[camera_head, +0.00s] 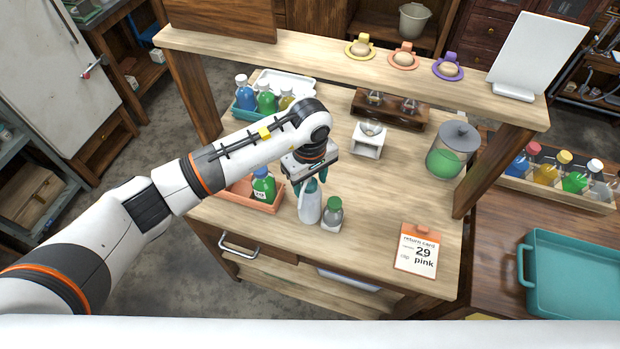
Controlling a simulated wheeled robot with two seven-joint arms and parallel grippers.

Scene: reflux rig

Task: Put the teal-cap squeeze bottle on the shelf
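The squeeze bottle (309,208), pale and whitish with a teal top, stands upright on the wooden bench near its front. My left gripper (311,185) points down right over it, its fingers at the teal top. The top is partly hidden by the gripper, and I cannot tell whether the fingers grip it or only surround it. The raised wooden shelf (310,50) runs along the back of the bench. My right gripper is not in view.
An orange tray (240,197) is at left. The shelf carries colored rings (403,57) with round pieces and a white panel (535,55). A jar (452,152) of green liquid stands at right.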

